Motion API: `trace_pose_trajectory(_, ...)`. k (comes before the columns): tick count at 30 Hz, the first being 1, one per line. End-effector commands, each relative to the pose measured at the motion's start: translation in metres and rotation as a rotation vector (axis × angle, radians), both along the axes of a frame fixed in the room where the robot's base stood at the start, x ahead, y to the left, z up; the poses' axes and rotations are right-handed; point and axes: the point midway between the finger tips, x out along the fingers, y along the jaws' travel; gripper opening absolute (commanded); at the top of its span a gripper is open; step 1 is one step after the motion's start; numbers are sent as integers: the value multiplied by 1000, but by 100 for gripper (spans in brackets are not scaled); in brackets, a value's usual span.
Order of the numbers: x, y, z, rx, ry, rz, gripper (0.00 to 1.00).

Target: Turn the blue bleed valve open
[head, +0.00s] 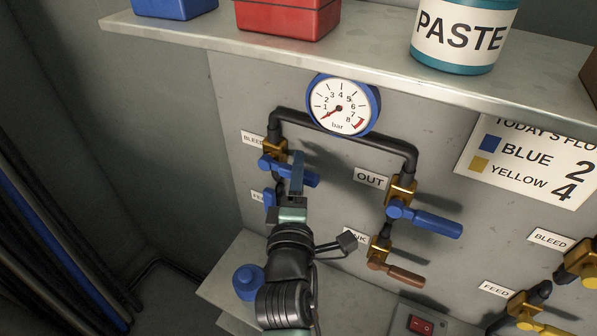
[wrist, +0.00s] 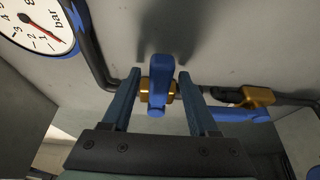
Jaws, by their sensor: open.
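The blue bleed valve handle (head: 307,179) is beside the BLEED label (head: 253,138), on a brass body (head: 275,147) on the left pipe. It points right, across the pipe. In the wrist view the blue handle (wrist: 158,70) stands between my two fingers, with brass (wrist: 145,90) behind it. My gripper (head: 296,168) is open around the handle, with a visible gap on each side. In the head view my gripper hides part of the handle and the pipe below it.
The feed valve's blue handle (head: 269,198) is just below. A gauge (head: 343,104) hangs above, its needle low. The OUT valve's blue handle (head: 430,221) and a brown-handled valve (head: 398,269) are to the right. A shelf (head: 390,62) overhangs the panel.

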Motion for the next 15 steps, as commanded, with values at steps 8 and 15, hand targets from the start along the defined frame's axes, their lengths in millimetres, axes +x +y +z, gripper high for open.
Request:
trace_pose_trajectory(8, 4, 0, 0, 0, 0, 0, 60)
trace_pose_trajectory(15, 3, 0, 0, 0, 0, 0, 31)
